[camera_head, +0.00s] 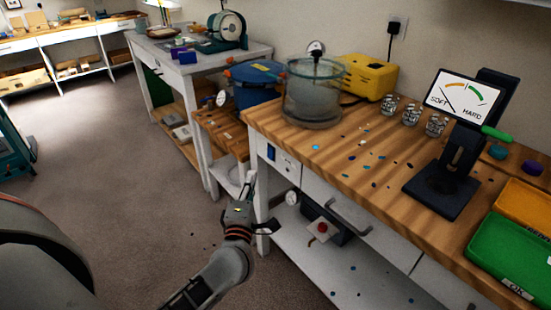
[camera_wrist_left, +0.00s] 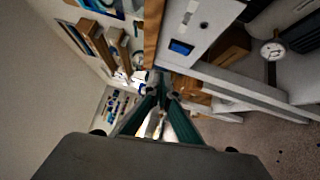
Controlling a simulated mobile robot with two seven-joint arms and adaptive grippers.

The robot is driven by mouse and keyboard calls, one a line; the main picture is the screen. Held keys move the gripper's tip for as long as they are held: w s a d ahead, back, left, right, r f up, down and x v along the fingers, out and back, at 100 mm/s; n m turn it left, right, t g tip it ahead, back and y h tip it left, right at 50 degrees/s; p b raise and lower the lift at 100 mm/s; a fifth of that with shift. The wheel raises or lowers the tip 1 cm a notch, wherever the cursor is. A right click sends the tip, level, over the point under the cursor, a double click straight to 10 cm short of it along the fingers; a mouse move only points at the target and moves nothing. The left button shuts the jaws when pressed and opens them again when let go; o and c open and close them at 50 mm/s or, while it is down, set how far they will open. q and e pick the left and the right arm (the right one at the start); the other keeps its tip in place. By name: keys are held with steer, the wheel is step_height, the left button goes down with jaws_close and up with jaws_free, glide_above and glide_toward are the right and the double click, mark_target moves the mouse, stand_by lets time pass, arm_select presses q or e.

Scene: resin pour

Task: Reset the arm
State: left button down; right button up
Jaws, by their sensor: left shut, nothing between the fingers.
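My left gripper (camera_head: 247,187) is in the head view, in front of the near left leg of the wooden-topped workbench (camera_head: 330,165), below the level of its top. Its fingers point up and away, and it is shut and empty. In the left wrist view the gripper (camera_wrist_left: 158,85) shows at the middle, with its fingers together and nothing held. My left arm comes in from the bottom of the head view. My right gripper is not in view.
A clear pot (camera_head: 314,95), a yellow box (camera_head: 368,76), a dial gauge (camera_head: 462,97) and a green tray (camera_head: 510,250) stand on the bench. A lower shelf (camera_head: 330,265) holds a dark box. Open floor (camera_head: 130,190) lies to the left.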

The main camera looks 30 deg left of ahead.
arm_select(q)
steer(key=s+d+f+m+t+h+p, duration=0.1)
steer(key=s+d+m+h+p, duration=0.1)
steer(key=s+d+m+h, duration=0.4)
steer(key=s+d+f+m+h+p, duration=0.15)
steer(key=d+m+h, duration=0.25)
steer(key=d+m, duration=0.45)
steer(key=s+d+f+m+g+p, duration=0.1)
steer(key=s+f+m+g+p, duration=0.1)
steer(key=s+f+m+g, duration=0.6)
steer(key=s+f+m, duration=0.5)
steer(key=s+f, duration=0.3)
steer(key=s, duration=0.1)
steer(key=shift+s+d+f, duration=0.15)
steer(key=shift+f, duration=0.25)
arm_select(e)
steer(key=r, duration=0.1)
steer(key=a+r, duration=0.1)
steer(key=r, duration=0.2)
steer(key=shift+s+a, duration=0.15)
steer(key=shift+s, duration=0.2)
arm_select(q)
steer(key=shift+m, duration=0.25)
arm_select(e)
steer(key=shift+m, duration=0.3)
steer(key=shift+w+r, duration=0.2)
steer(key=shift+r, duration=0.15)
